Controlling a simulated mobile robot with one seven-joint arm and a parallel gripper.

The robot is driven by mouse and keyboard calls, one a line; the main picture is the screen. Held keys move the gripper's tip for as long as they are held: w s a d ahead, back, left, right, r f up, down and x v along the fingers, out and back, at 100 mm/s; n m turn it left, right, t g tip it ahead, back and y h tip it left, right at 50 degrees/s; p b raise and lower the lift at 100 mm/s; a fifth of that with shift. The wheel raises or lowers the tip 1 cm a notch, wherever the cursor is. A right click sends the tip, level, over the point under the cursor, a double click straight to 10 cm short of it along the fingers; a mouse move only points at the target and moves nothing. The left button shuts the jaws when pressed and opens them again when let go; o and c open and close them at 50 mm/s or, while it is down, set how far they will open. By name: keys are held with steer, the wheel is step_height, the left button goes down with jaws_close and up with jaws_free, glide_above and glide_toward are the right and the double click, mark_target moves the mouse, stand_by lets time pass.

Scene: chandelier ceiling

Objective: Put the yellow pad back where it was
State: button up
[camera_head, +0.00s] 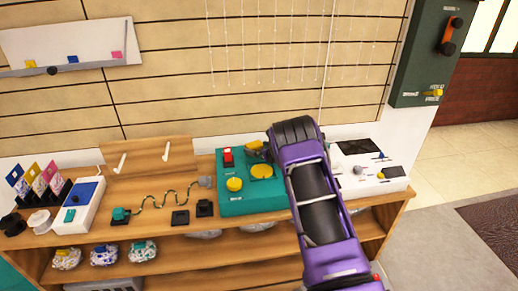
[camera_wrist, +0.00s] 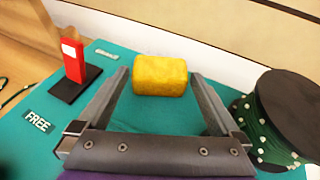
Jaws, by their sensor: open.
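The yellow pad (camera_wrist: 160,76) is a rounded yellow block near the back of the teal board (camera_wrist: 110,125). In the head view a small part of the yellow pad (camera_head: 252,145) shows beside my gripper (camera_head: 261,152), at the back of the teal board (camera_head: 243,204). My gripper (camera_wrist: 159,80) is open in the wrist view. Its fingertips are at the left and right of the pad, with a gap on each side. A round yellow knob (camera_head: 234,184) and a flat yellow disc (camera_head: 262,171) are also on the board.
A red switch on a black base (camera_wrist: 74,70) stands left of my gripper. A green spool with a black top (camera_wrist: 275,120) stands close at the right. The white wall strip (camera_wrist: 200,55) is just behind the pad. A white control box (camera_head: 365,170) sits farther right.

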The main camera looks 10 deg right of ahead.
steer(key=p+v, duration=0.1)
steer(key=v, duration=1.1)
steer(key=shift+r, duration=0.1)
